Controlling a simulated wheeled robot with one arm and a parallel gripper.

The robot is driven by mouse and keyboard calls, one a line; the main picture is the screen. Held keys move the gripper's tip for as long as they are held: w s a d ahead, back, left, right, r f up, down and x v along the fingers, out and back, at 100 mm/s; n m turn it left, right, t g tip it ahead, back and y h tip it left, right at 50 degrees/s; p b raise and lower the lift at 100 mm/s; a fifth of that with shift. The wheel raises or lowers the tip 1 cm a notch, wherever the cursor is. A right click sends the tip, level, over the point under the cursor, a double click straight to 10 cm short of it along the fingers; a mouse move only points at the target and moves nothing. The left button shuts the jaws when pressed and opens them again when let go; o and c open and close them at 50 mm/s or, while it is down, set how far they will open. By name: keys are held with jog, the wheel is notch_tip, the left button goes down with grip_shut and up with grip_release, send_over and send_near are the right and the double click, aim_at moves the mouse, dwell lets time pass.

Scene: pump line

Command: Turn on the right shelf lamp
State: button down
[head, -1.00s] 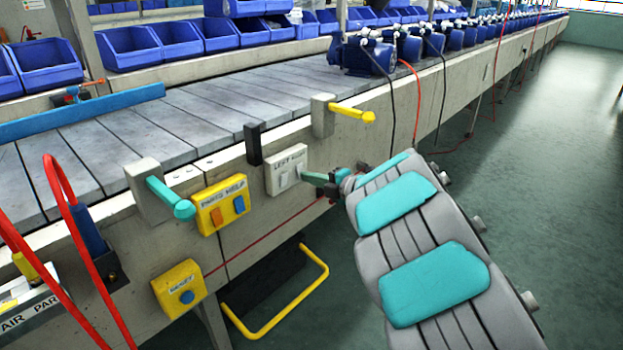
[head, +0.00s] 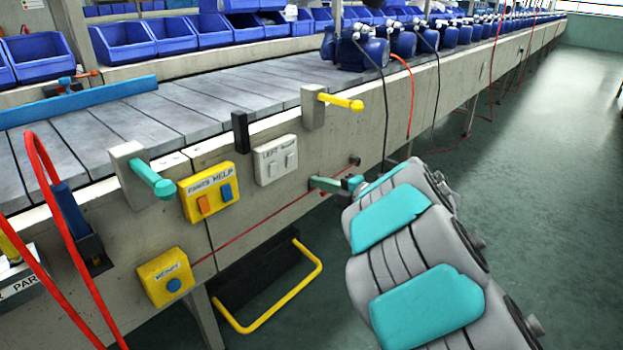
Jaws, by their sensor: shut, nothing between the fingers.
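A white switch plate (head: 262,178) with two pale rockers is fixed to the side of the line. Its label reads "LEFT" and a smaller, blurred word to the right. The left rocker (head: 272,169) and the right rocker (head: 291,160) are both uncovered; how each is tipped is too small to tell. My gripper (head: 313,183) is shut and empty. It is right of and a little below the plate, with a visible gap between them. No shelf lamp shows in this view.
A yellow two-button "PARTS HELP" box (head: 208,192) is left of the plate, with a yellow one-button box (head: 166,278) below. A teal lever (head: 150,178) and yellow lever (head: 341,102) stick out from the edge. A red cord (head: 245,240) runs beneath.

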jog(key=s+d+f, duration=0.1)
jog(key=s+d, duration=0.3)
jog(key=d, duration=0.1)
jog(key=shift+f, duration=0.15)
jog(key=shift+d, duration=0.1)
